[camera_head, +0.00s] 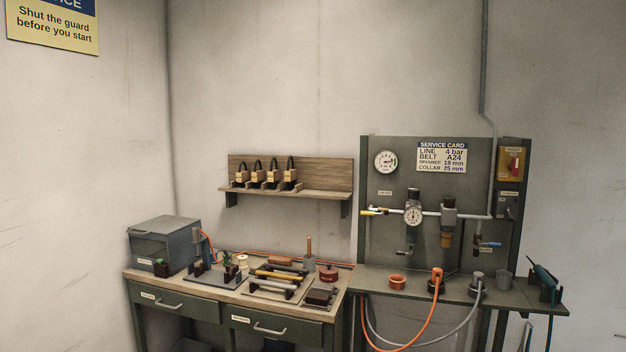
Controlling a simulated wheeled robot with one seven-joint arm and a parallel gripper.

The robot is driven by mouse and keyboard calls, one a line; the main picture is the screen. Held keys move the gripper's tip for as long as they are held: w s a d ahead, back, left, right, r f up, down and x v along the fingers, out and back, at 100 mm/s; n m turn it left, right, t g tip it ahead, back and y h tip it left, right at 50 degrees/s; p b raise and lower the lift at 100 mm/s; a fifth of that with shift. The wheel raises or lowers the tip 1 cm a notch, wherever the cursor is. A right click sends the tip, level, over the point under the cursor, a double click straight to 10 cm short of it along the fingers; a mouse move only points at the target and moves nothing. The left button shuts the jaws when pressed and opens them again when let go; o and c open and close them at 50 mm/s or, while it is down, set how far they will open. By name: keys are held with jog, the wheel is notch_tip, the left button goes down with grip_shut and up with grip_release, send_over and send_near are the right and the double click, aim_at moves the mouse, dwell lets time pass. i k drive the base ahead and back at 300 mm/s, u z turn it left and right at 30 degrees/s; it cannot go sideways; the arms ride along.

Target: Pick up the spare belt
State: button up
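I cannot make out a spare belt for certain in the head view. The service card (442,157) on the green panel has a line reading "BELT A24". A thin dark loop or strap (526,337) shows below the right bench at the bottom edge, too small and cut off to tell what it is. My gripper is not in view.
A wooden workbench (205,292) with two drawers holds a grey box (164,244), tools and small parts. The right bench (522,298) carries an orange ring (397,282), hose ends and a grey cup (505,280). An orange hose (431,318) hangs in front. Padlocks (274,173) stand on a wall shelf.

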aim_at(241, 176)
jog(key=u, duration=1)
jog(key=i, duration=0.75)
jog(key=u, duration=0.75)
jog(key=i, duration=1.35)
jog(key=z, duration=0.75)
jog(key=i, duration=0.85)
jog(key=z, duration=1)
jog(key=i, duration=0.25)
jog(key=z, duration=0.35)
